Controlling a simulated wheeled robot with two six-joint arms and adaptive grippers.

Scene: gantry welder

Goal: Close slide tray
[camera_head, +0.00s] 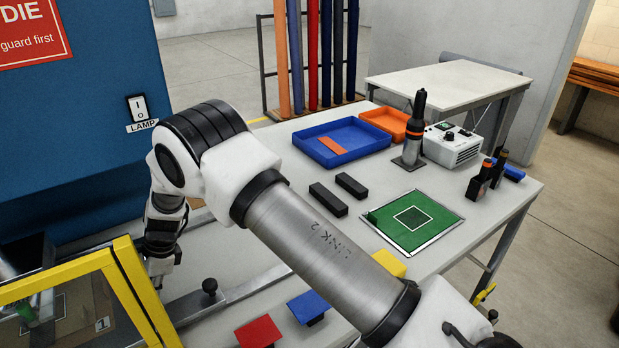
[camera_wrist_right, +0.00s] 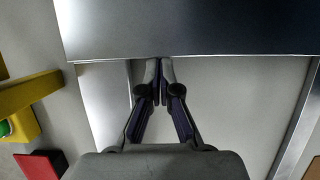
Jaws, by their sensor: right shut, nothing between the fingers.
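A grey metal panel (camera_wrist_right: 190,30) with a straight lower edge fills the top of the right wrist view; it may be the front of the slide tray. My right gripper (camera_head: 158,281) points down between the blue machine and the bench. In the wrist view its fingers (camera_wrist_right: 161,66) are shut and empty, with the tips at the panel's edge; I cannot tell if they touch. My right arm hides part of the bench. My left gripper is out of view.
A yellow-framed guard (camera_head: 125,262) stands close left of my gripper, by the blue machine (camera_head: 80,120). Red (camera_head: 258,332) and blue (camera_head: 309,306) pads sit at the front. The bench holds a blue bin (camera_head: 341,143), black blocks (camera_head: 328,199) and a green board (camera_head: 412,221).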

